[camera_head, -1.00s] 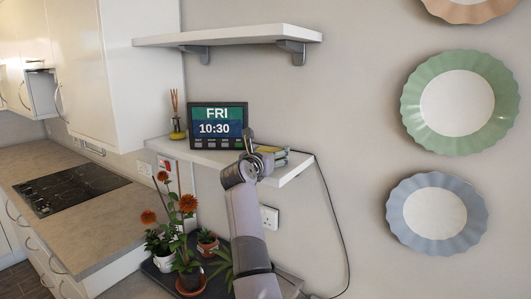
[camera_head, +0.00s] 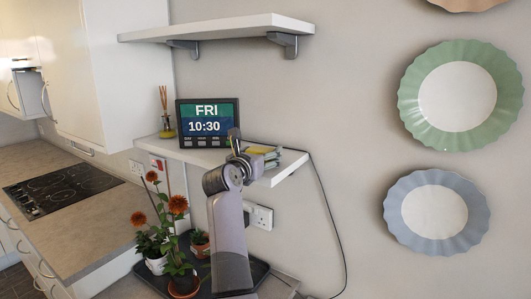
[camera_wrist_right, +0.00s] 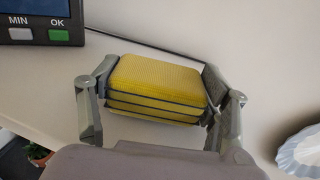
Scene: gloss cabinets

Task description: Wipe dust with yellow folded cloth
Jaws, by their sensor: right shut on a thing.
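The yellow folded cloth (camera_wrist_right: 158,85) is a thick block with dark edge lines. In the wrist view it lies between the fingers of my right gripper (camera_wrist_right: 155,82), which is shut on it. In the head view the right gripper (camera_head: 243,153) is over the front of the lower white shelf (camera_head: 205,157). There the cloth (camera_head: 268,154) is partly hidden behind the gripper. I cannot make out any dust on the shelf. My left gripper is not in view.
A clock display (camera_head: 207,124) and a reed diffuser (camera_head: 167,127) stand on the lower shelf, left of the gripper. An upper shelf (camera_head: 225,30) overhangs. Potted flowers (camera_head: 173,240) stand below. A black cable (camera_head: 325,205) hangs at right, near wall plates (camera_head: 435,212).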

